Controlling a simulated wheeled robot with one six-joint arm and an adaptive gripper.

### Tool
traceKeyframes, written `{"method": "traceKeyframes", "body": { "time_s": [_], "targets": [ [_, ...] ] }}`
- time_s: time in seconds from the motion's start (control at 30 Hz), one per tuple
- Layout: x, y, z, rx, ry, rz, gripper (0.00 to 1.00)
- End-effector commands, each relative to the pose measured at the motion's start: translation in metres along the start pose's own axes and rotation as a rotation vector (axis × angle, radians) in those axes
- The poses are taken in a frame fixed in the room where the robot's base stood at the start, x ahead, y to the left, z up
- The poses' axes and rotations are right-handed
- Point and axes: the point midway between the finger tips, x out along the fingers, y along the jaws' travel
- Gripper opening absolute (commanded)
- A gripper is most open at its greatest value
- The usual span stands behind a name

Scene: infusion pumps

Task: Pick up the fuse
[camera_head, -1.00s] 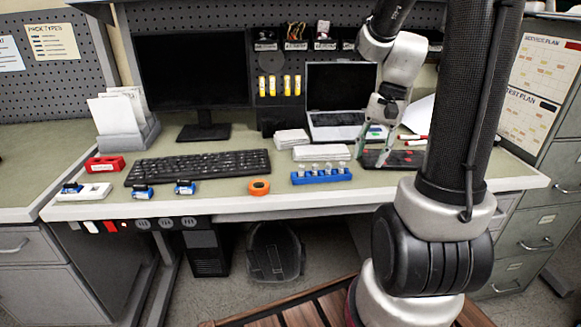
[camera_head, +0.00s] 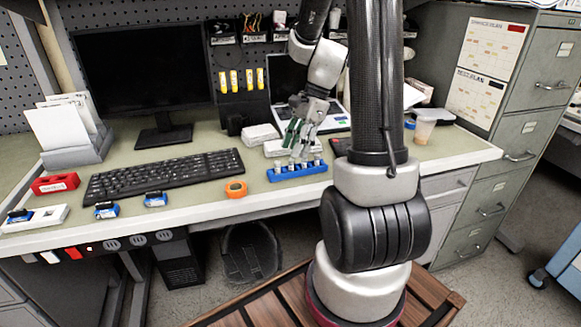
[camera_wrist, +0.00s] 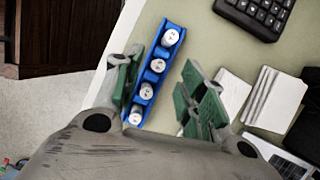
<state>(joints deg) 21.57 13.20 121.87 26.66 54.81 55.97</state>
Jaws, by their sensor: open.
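The fuses (camera_wrist: 157,66) are small white-and-silver cylinders standing upright in a row in a blue holder (camera_wrist: 184,33). In the head view the blue holder (camera_head: 284,175) lies near the front edge of the desk. My gripper (camera_head: 298,141) is over the holder, pointing down. In the wrist view my gripper (camera_wrist: 160,92) is open, with its green-padded fingers on either side of the lower part of the fuse row. No fuse is held. I cannot tell the exact height of the fingertips above the fuses.
An orange tape roll (camera_head: 236,189) lies left of the holder. The desk front edge is close to the holder.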

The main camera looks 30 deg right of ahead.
Motion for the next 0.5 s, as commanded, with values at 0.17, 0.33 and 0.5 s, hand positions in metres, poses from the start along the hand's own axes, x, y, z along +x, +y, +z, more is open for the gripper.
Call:
{"method": "traceKeyframes", "body": {
  "time_s": [0.17,0.33,0.5],
  "targets": [
    [0.029,0.002,-0.003,-0.001,-0.001,0.004,0.41],
    [0.040,0.001,-0.003,-0.003,0.000,0.001,0.41],
    [0.040,0.001,-0.003,-0.003,0.000,0.000,0.41]
  ]
}}
